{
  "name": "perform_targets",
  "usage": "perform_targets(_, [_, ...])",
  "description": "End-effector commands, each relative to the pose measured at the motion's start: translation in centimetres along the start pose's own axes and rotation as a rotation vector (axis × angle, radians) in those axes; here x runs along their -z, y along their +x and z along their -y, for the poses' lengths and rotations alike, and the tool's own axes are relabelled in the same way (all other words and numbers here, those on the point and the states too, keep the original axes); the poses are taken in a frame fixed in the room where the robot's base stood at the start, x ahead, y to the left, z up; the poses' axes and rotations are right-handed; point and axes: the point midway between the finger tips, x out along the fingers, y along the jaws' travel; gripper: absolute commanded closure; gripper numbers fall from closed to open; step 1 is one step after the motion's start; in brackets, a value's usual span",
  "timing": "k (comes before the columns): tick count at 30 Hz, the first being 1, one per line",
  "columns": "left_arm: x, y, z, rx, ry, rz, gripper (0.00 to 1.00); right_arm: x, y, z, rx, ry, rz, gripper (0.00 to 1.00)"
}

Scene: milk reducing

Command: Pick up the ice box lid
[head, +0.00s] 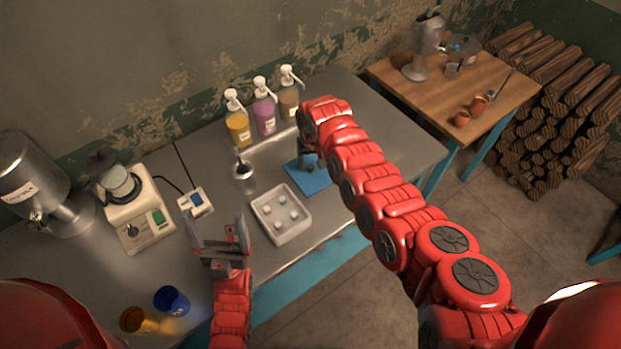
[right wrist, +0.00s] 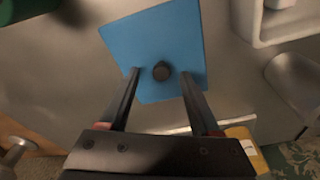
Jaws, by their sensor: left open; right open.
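The ice box lid (head: 313,181) is a flat blue square lying on the steel table, right of the ice box. In the right wrist view the lid (right wrist: 142,40) shows its dark round knob (right wrist: 162,71) near the middle. My right gripper (right wrist: 160,72) is open above the lid, its two fingers on either side of the knob with gaps on both sides. In the head view my right arm partly hides the lid. The white ice box (head: 265,226) stands uncovered with several pale cubes inside. My left gripper (head: 220,222) is open and empty, left of the ice box.
Pump bottles (head: 264,112) line the back. Blue (head: 172,300) and yellow (head: 139,320) cups are at the front left.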

Motion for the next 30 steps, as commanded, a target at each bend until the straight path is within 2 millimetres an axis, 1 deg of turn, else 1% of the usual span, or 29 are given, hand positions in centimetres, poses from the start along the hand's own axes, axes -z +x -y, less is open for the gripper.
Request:
perform_targets(1, [-0.25,-1.48,-0.07,0.0,0.0,0.0,0.09,-0.11,1.4,0.09,0.0,-0.002,0.0,0.36])
perform_targets(3, [-0.31,-1.86,-0.09,0.0,0.0,0.0,0.09,-0.05,1.72,0.12,0.0,-0.002,-0.001,0.36])
perform_targets(10, [-0.27,-1.6,-0.08,0.0,0.0,0.0,0.09,0.01,1.5,0.15,0.001,-0.001,-0.001,0.36])
perform_targets(11, [-0.26,-1.6,-0.08,0.0,0.0,0.0,0.09,0.01,1.51,0.15,0.001,-0.001,-0.001,0.38])
perform_targets(12, [-0.26,-1.6,-0.08,0.0,0.0,0.0,0.09,0.0,1.51,0.15,0.001,-0.001,-0.001,0.45])
perform_targets(14, [-0.26,-1.6,-0.08,0.0,0.0,0.0,0.09,0.0,1.52,0.15,0.001,-0.001,-0.001,0.56])
perform_targets(18, [-0.26,-1.6,-0.08,0.0,0.0,0.0,0.09,-0.01,1.53,0.15,0.001,-0.001,-0.001,0.81])
perform_targets(20, [-0.27,-1.6,-0.08,0.0,0.0,0.0,0.09,0.0,1.52,0.15,0.001,-0.001,-0.001,0.92])
perform_targets(21, [-0.27,-1.6,-0.08,0.0,0.0,0.0,0.09,-0.01,1.53,0.15,0.001,-0.001,-0.001,0.99])
perform_targets(30, [-0.27,-1.6,-0.08,0.0,0.0,0.0,0.09,-0.01,1.53,0.15,0.001,-0.002,-0.001,1.0])
